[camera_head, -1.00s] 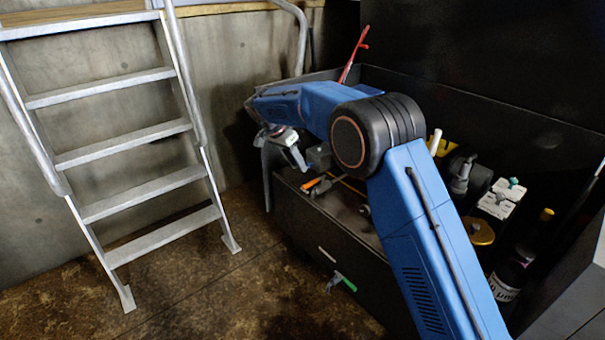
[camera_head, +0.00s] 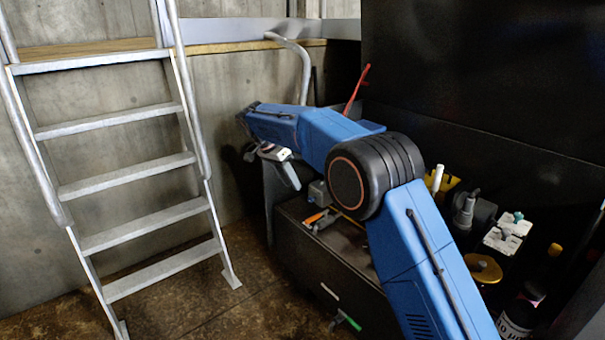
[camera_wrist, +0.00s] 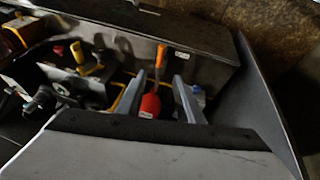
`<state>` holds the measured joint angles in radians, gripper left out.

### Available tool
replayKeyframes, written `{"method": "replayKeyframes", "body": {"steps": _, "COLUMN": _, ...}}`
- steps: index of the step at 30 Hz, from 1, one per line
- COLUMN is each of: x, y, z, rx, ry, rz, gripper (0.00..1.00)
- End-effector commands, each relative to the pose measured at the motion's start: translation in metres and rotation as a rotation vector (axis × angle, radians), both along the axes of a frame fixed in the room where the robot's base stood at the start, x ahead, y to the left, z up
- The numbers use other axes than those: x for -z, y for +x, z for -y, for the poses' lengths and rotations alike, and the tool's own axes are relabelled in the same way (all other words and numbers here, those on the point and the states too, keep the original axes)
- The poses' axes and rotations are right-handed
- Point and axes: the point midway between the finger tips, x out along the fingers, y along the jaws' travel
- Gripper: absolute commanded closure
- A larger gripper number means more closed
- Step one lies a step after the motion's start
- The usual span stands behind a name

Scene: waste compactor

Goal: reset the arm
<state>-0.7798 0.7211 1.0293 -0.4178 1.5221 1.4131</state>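My blue arm crosses the head view from the lower right, bends at a black joint and reaches left. In the wrist view my gripper (camera_wrist: 160,76) shows two grey fingers set apart, with nothing visibly held. A red rounded object (camera_wrist: 150,106) shows between the fingers, close to the left one. I cannot tell how far below the fingertips it lies.
A metal ladder (camera_head: 128,190) stands at the left against the concrete wall. The dark bench holds an orange-handled tool (camera_head: 316,217), a white block (camera_head: 507,235) and a dark bottle (camera_head: 518,315). A green-handled item (camera_head: 349,320) is on its front. Floor between ladder and bench is open.

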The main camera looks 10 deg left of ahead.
Motion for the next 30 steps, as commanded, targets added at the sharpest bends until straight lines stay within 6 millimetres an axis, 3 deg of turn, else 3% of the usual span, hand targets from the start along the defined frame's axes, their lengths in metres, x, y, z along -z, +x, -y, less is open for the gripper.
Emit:
{"method": "replayKeyframes", "body": {"steps": 5, "x": -0.026, "y": 0.000, "z": 0.036, "rx": -0.022, "ry": 0.018, "rz": -0.014, "gripper": 0.67}}
{"method": "replayKeyframes", "body": {"steps": 14, "x": -0.084, "y": -0.018, "z": 0.139, "rx": -0.104, "ry": 0.068, "rz": -0.058, "gripper": 0.67}}
{"method": "replayKeyframes", "body": {"steps": 23, "x": -0.126, "y": -0.060, "z": 0.239, "rx": -0.190, "ry": 0.119, "rz": -0.083, "gripper": 0.67}}
{"method": "replayKeyframes", "body": {"steps": 30, "x": -0.147, "y": -0.106, "z": 0.313, "rx": -0.259, "ry": 0.153, "rz": -0.087, "gripper": 0.67}}
